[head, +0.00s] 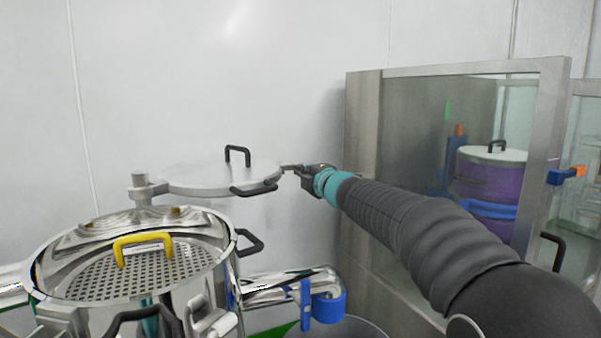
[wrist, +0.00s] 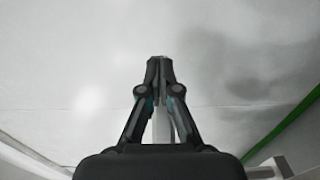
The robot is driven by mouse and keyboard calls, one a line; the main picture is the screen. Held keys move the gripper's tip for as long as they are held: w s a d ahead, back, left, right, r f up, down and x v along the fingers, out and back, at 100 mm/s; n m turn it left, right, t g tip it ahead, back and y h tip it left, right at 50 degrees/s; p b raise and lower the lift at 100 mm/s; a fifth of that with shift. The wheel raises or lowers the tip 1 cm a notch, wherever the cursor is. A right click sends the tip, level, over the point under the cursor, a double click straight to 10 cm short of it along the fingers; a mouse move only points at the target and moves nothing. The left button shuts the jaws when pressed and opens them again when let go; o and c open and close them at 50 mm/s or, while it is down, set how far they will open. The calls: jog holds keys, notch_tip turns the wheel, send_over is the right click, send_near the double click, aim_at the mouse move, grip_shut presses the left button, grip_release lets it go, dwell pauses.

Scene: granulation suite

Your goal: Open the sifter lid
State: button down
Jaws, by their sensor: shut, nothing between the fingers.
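The sifter (head: 135,255) stands at the left of the head view, its round top uncovered. Inside its rim lies a perforated screen with a yellow handle (head: 143,246). The flat round sifter lid (head: 205,178) is level, swung out behind and to the right of the opening, beside a pivot post (head: 140,185). It has a black handle on top (head: 237,154) and another at its edge (head: 254,188). My gripper (head: 287,168) is shut and empty at the lid's right edge; I cannot tell whether they touch. Its closed fingertips show in the wrist view (wrist: 160,62).
A metal-framed glass cabinet (head: 362,170) stands at the right, with a purple drum (head: 485,180) seen through its glass. A shiny pipe with a blue clamp (head: 327,305) runs from the sifter's right. A pale wall stands behind.

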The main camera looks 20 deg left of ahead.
jog(key=w+d+f+m+t+h, duration=0.1)
jog(key=w+d+m+h, duration=0.1)
jog(key=d, duration=0.5)
jog(key=w+d+f+m+t+h, duration=0.1)
jog(key=w+d+f+m, duration=0.1)
jog(key=d, duration=0.6)
jog(key=s+d+f+m+g+h, duration=0.2)
jog(key=s+d+f+m+h, duration=0.2)
jog(key=d+f+m+h, duration=0.25)
jog(key=s+d+f+m+g+h, duration=0.1)
jog(key=s+d+f+m+h, duration=0.2)
jog(key=s+d+f+m, duration=0.5)
jog(key=s+d+f+m+g, duration=0.1)
jog(key=s+d, duration=0.4)
jog(key=s, duration=0.6)
jog(key=s+d+f+m+g, duration=0.2)
jog(key=s+d+f+m, duration=0.1)
jog(key=s, duration=0.9)
jog(key=s+d+f+m+g, duration=0.2)
jog(key=s+d+m, duration=0.3)
jog(key=s, duration=0.7)
jog(key=shift+d+h, duration=0.45)
jog(key=shift+d, duration=0.4)
